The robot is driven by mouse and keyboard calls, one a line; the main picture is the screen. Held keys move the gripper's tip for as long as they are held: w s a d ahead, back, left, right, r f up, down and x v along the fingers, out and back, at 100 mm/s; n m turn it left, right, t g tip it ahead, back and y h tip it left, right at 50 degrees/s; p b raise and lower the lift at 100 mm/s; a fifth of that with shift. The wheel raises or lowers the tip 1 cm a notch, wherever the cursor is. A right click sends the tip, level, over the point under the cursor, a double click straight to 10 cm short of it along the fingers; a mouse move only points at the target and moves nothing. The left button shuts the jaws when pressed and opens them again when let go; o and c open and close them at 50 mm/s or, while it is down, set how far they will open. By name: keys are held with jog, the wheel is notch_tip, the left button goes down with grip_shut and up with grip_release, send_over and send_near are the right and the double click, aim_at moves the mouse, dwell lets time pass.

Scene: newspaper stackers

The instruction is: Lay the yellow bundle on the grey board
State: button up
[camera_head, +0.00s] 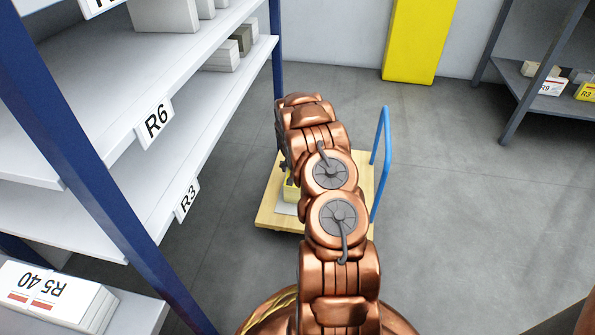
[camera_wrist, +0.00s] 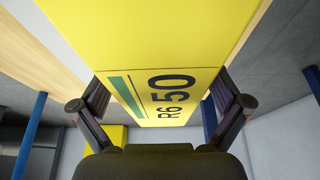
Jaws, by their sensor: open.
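The yellow bundle (camera_wrist: 190,30), printed "R6 50", fills the middle of the wrist view. In the head view only a small part of the yellow bundle (camera_head: 291,190) shows beside my arm. It appears to lie on the pale grey board (camera_head: 286,209), which sits on a wooden trolley deck. A strip of the grey board (camera_wrist: 62,45) also shows left of the bundle in the wrist view. My gripper (camera_wrist: 160,92) is open, with one finger on each side of the bundle's near end. Finger contact cannot be told. In the head view my arm hides the gripper.
The wooden trolley (camera_head: 272,217) has a blue handle (camera_head: 381,165) on its right. A shelf rack with labels R6 (camera_head: 156,121) and R3 stands close on the left, holding a white bundle (camera_head: 58,296). A yellow panel (camera_head: 418,40) stands at the back. The floor on the right is clear.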

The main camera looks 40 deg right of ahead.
jog(key=shift+v, duration=6)
jog(key=shift+r, duration=0.15)
jog(key=s+a+r+n+g+y+p, duration=0.15)
jog(key=s+a+r+p, duration=0.25)
jog(key=a+r+p, duration=0.7)
jog(key=s+a+r+n+p, duration=0.25)
jog(key=a+r+p, duration=0.2)
jog(key=r, duration=1.15)
jog(key=s+a+r+n+g+p, duration=0.1)
jog(key=s+a+r+p, duration=0.55)
jog(key=r, duration=0.75)
jog(key=s+a+r+n+g+y+p, duration=0.1)
jog(key=s+a+r+n+p, duration=0.2)
jog(key=s+a+r+p, duration=0.6)
jog(key=s+a+r+n+g+y+p, duration=0.1)
jog(key=s+a+r+n+p, duration=0.2)
jog(key=s+a+r+p, duration=0.6)
jog(key=s+r+p, duration=0.3)
jog(key=s+r, duration=0.2)
jog(key=r, duration=0.3)
jog(key=shift+s+a+r, duration=0.2)
jog(key=shift+a+r, duration=0.15)
jog(key=shift+a, duration=0.05)
